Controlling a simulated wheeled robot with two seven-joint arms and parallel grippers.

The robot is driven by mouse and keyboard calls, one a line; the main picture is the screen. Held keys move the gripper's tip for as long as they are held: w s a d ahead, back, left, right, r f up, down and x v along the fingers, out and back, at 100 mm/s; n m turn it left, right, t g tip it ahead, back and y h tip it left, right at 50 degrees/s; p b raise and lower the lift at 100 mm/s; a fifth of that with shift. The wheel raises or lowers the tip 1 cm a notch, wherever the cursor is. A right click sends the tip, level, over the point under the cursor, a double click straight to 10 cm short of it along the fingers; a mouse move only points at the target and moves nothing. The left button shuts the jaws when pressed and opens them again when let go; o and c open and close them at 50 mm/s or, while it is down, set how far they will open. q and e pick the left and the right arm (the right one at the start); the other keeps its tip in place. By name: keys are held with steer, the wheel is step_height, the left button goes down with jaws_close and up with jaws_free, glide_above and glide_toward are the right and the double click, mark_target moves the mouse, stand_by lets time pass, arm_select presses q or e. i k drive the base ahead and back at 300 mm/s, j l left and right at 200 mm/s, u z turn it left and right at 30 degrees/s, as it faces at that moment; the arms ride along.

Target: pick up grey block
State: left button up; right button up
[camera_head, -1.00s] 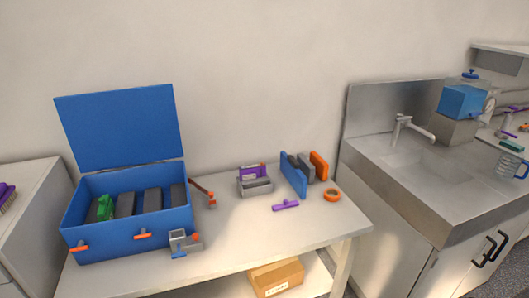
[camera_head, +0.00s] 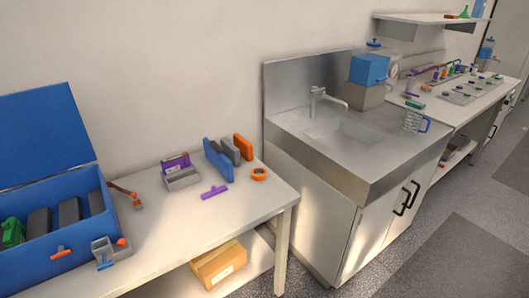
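The task's grey block could be one of several things. A grey slab (camera_head: 231,152) stands upright between a blue slab (camera_head: 217,160) and an orange slab (camera_head: 243,147) on the white table (camera_head: 165,240). Dark grey blocks (camera_head: 69,212) stand in the open blue case (camera_head: 50,245) at the left, beside a green piece (camera_head: 12,231). A small grey holder (camera_head: 183,179) with a purple part sits on the table left of the slabs. Neither of my grippers is in view.
A purple tool (camera_head: 214,192) and an orange ring (camera_head: 259,174) lie in front of the slabs. A cardboard box (camera_head: 218,265) is on the shelf below. A steel sink unit (camera_head: 330,180) stands to the right. Open floor (camera_head: 400,270) lies at the lower right.

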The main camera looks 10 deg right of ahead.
mark_target(230, 150)
steer(key=i+l, duration=0.75)
steer(key=l, duration=0.15)
